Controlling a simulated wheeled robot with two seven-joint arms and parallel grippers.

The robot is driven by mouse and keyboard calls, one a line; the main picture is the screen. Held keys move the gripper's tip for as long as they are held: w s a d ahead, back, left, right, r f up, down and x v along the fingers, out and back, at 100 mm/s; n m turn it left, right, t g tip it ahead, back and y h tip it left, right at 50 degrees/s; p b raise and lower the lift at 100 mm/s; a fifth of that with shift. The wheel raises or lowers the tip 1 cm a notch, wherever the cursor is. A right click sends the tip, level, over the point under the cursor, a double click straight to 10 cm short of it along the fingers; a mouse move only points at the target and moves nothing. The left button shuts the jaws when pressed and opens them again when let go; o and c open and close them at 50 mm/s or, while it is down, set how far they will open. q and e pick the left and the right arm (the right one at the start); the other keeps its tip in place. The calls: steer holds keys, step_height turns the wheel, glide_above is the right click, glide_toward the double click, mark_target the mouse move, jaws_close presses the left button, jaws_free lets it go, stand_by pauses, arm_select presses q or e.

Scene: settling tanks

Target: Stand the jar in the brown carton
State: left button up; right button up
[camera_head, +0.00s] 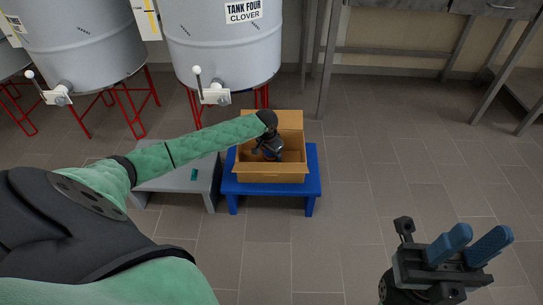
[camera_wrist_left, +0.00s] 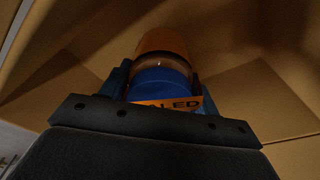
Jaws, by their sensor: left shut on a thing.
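The brown carton (camera_head: 271,173) stands open on a blue stool. My left gripper (camera_head: 270,148) reaches down into the carton. In the left wrist view my left gripper (camera_wrist_left: 160,88) is shut on the jar (camera_wrist_left: 162,48), which has an amber-orange end, a blue band and an orange label with dark letters. The carton's inner walls (camera_wrist_left: 255,45) surround it there. In the head view the jar is mostly hidden by my gripper. Whether it touches the carton floor, I cannot tell. My right gripper (camera_head: 468,247) is open and empty at the lower right, over the floor.
The blue stool (camera_head: 313,180) holds the carton. Grey tanks (camera_head: 225,45) with taps and red legs stand behind. The tiled floor (camera_head: 370,190) to the right is clear.

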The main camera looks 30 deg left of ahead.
arm_select(q)
steer(key=shift+r, duration=0.1)
steer(key=o, duration=1.3)
steer(key=shift+c, duration=0.2)
